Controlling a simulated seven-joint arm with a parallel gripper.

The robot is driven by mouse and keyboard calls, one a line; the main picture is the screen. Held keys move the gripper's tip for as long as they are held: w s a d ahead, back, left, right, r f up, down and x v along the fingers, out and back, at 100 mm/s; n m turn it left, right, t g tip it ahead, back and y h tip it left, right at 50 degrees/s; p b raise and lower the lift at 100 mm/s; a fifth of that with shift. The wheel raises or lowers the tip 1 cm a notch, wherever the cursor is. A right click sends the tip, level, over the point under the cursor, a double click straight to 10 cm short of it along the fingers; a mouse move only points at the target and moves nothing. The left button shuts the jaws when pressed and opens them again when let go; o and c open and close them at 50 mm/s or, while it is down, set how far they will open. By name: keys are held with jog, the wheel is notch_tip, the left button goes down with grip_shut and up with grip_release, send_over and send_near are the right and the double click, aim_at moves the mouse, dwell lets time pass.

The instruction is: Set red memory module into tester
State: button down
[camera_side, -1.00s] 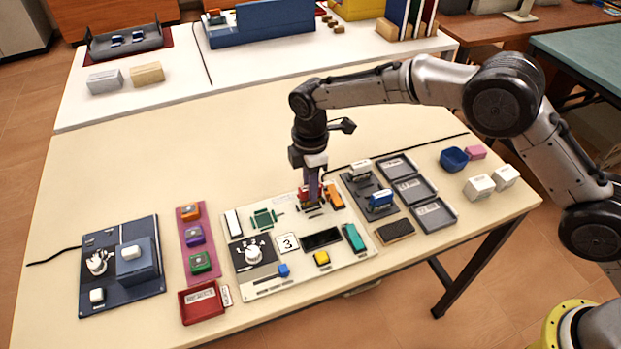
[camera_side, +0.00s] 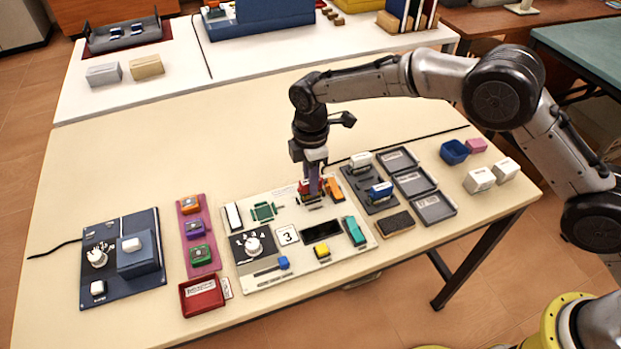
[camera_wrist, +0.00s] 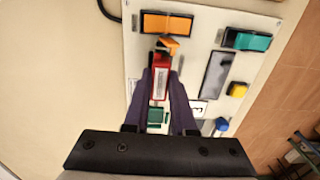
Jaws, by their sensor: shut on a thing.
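The red memory module (camera_wrist: 160,78) is between the two fingers of my gripper (camera_wrist: 165,82) in the wrist view, with a pale label on its top. In the side view my gripper (camera_side: 312,192) points down at the back of the cream tester panel (camera_side: 288,215), with the red module (camera_side: 303,186) at its fingertips. My gripper is shut on the module. The fingers hide its lower part, so I cannot tell whether it is seated in a slot.
A purple strip (camera_side: 210,267) with several modules and a red tray (camera_side: 202,298) are left. Grey trays (camera_side: 415,183) are right.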

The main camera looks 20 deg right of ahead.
jog(key=shift+f, duration=0.65)
dwell(1.1)
jog(key=shift+c, duration=1.3)
grip_release()
jog(key=shift+r, duration=0.1)
jog(key=shift+r, duration=3.7)
